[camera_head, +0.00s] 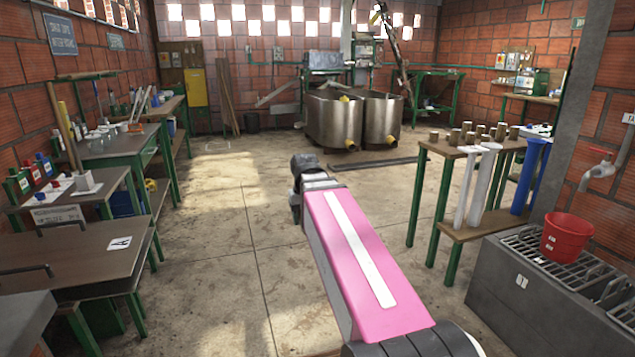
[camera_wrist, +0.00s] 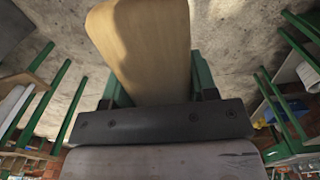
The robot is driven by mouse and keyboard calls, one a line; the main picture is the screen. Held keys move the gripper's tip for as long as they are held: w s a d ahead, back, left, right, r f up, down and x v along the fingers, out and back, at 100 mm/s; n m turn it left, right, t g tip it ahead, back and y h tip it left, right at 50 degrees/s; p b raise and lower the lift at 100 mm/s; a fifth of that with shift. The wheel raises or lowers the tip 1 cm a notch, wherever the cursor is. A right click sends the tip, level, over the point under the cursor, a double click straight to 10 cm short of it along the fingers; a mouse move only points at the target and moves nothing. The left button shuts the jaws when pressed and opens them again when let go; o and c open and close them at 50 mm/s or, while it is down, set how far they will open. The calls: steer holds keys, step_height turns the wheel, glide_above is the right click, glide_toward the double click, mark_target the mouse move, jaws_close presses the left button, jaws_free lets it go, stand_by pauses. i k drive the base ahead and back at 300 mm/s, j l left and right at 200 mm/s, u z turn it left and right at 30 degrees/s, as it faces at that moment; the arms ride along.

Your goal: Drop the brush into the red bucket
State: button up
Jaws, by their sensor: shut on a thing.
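A red bucket (camera_head: 566,238) stands upright on the metal grate of a grey block at the right in the head view. Its inside is mostly hidden. In the wrist view my gripper (camera_wrist: 160,82) is shut on a pale wooden piece, which I take to be the brush (camera_wrist: 143,45). The wood sticks out beyond the dark gripper body, and no bristles show. My gripper and the brush do not show in the head view, where my pink arm link crosses the middle. The bucket does not show in the wrist view.
The grey block (camera_head: 535,300) has a slatted grate, with a wall tap (camera_head: 600,168) above. A green-legged table (camera_head: 450,152) with cups and tall tubes stands left of it. Workbenches (camera_head: 75,265) line the left side. Steel vats (camera_head: 335,120) stand behind. The middle floor (camera_head: 225,240) is open.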

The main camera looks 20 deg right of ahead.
mark_target(546, 251)
steer(key=i+l+z, duration=0.1)
steer(key=i+z, duration=0.75)
steer(key=i, duration=0.15)
steer(key=i+j+z, duration=0.25)
steer(key=i+z, duration=0.2)
steer(key=i+l+z, duration=0.1)
steer(key=i+z, duration=0.5)
steer(key=z, duration=0.15)
steer(key=i+z, duration=0.4)
steer(key=i+j+z, duration=0.15)
steer(key=z, duration=0.2)
steer(key=i+z, duration=0.1)
steer(key=z, duration=0.6)
